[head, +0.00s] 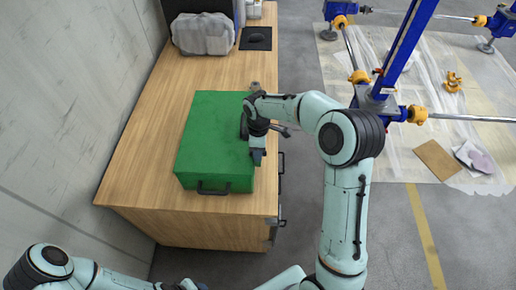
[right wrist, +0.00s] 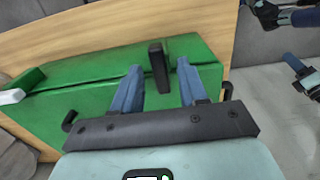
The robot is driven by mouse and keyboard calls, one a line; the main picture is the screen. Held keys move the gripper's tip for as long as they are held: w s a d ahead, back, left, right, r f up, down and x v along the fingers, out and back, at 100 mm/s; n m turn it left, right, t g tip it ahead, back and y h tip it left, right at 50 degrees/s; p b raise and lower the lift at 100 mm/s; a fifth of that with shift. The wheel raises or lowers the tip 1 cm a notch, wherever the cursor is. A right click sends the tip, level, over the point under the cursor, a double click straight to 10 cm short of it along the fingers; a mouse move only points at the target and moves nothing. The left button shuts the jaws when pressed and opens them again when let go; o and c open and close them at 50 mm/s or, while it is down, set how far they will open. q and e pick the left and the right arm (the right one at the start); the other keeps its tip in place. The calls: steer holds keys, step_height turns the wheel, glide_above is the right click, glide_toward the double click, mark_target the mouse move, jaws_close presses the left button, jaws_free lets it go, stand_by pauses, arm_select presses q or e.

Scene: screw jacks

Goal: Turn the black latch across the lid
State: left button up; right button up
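The green box (head: 212,135) lies on the wooden workbench, with a black handle (head: 213,188) on its front side. In the right wrist view the green box (right wrist: 95,75) fills the middle. The black latch (right wrist: 158,68) is a short dark bar at the lid's edge. My right gripper (head: 257,157) is over the right side of the box. In the right wrist view its two blue fingers (right wrist: 160,78) are apart, with the latch showing in the gap between them; I cannot tell whether they touch it. The latch is hidden by my arm in the head view. My left gripper is out of view.
The workbench (head: 135,165) has bare wood left of the box. A grey wrapped bundle (head: 203,34) and a black pad (head: 256,38) lie at its far end. A wall (head: 60,110) stands close on the left. Blue screw jacks (head: 405,45) stand on the floor at right.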

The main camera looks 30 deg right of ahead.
steer(key=shift+r, duration=0.1)
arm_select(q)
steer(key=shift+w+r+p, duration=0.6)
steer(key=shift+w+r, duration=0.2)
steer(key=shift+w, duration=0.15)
arm_select(e)
step_height(320, 180, up, 13)
